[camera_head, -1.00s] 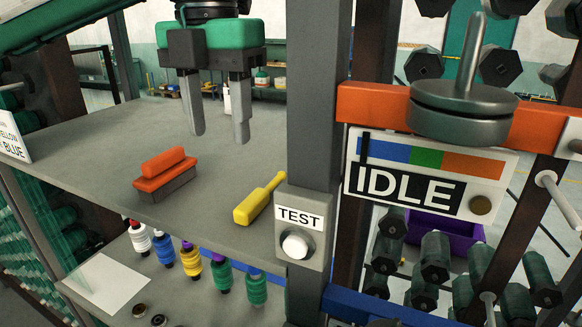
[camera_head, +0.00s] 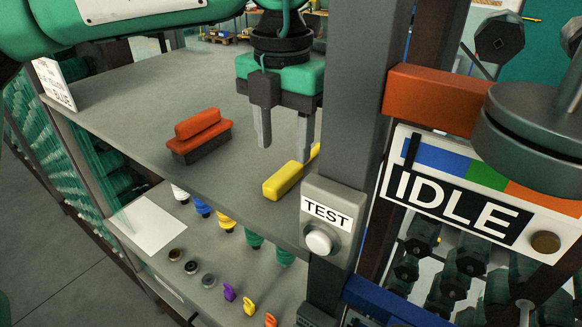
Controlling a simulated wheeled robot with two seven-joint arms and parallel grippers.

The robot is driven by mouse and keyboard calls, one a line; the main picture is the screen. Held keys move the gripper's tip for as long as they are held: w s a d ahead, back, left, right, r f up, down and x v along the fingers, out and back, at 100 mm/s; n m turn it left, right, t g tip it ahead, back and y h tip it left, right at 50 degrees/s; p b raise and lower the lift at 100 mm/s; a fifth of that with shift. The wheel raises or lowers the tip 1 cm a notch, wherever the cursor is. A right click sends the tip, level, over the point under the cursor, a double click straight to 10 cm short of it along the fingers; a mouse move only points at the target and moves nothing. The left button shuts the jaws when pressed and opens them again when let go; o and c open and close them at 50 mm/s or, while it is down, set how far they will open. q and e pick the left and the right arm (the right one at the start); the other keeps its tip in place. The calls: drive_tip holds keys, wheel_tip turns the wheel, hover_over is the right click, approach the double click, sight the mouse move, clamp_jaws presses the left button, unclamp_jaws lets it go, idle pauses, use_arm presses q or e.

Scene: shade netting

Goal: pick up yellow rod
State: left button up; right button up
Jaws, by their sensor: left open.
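The yellow rod (camera_head: 285,180) lies on the grey upper shelf (camera_head: 130,105), close to its front edge and beside the post with the TEST box. It has a thick block-like near end and a thinner far end, partly hidden by a finger. My left gripper (camera_head: 284,148) points down just above and behind the rod. Its two fingers are apart with nothing between them. The right finger overlaps the rod's far part in the picture; I cannot tell whether they touch. My right gripper is not in view.
An orange-topped brush (camera_head: 201,135) lies left of the rod. A grey post (camera_head: 350,110) with a TEST button box (camera_head: 325,222) stands close on the right. An IDLE sign (camera_head: 455,205) is further right. Spools and small coloured pieces are on the lower shelf (camera_head: 205,285).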

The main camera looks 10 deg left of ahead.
sight(284, 172)
use_arm(q)
wheel_tip(284, 172, down, 4)
drive_tip(key=shift+s+r+p, duration=0.1)
drive_tip(key=shift+s+p, duration=0.05)
drive_tip(key=shift+p, duration=1.05)
drive_tip(key=shift+f, duration=0.45)
drive_tip(key=shift+c, duration=0.2)
clamp_jaws()
